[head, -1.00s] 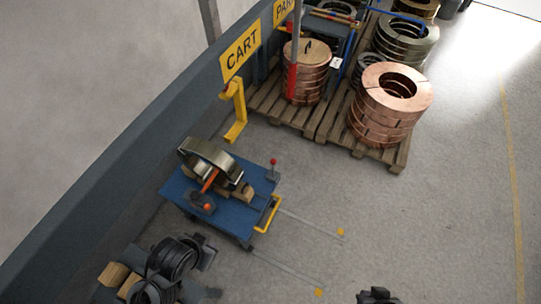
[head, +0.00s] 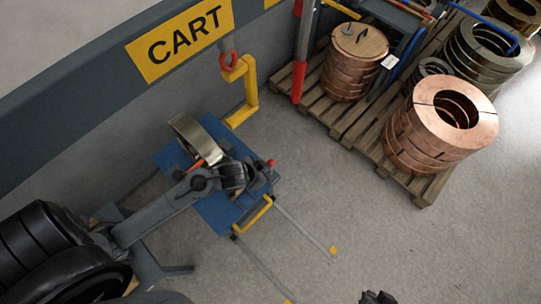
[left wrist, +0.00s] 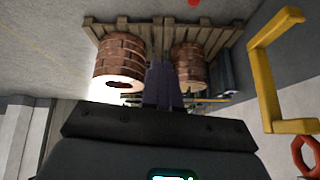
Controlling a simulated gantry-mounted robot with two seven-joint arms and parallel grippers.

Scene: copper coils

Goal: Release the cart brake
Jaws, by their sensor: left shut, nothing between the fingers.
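The blue cart (head: 212,210) stands by the wall with a metal coil (head: 188,135) and an orange part (head: 196,163) on it. A lever with a red knob (head: 271,163) rises at its right edge; it looks upright, its stem mostly hidden. My left gripper (head: 262,179) is over the cart, close to the knob; I cannot tell whether they touch. A dark part at the bottom edge, probably my right gripper (head: 377,297), is mostly cut off.
A yellow handle (head: 252,215) is on the cart's front. A yellow bracket (head: 241,92) with a red ring (head: 228,62) is on the wall under the CART sign (head: 182,38). Pallets (head: 345,128) with copper coils (head: 440,125) stand beyond. Floor right of the cart is clear.

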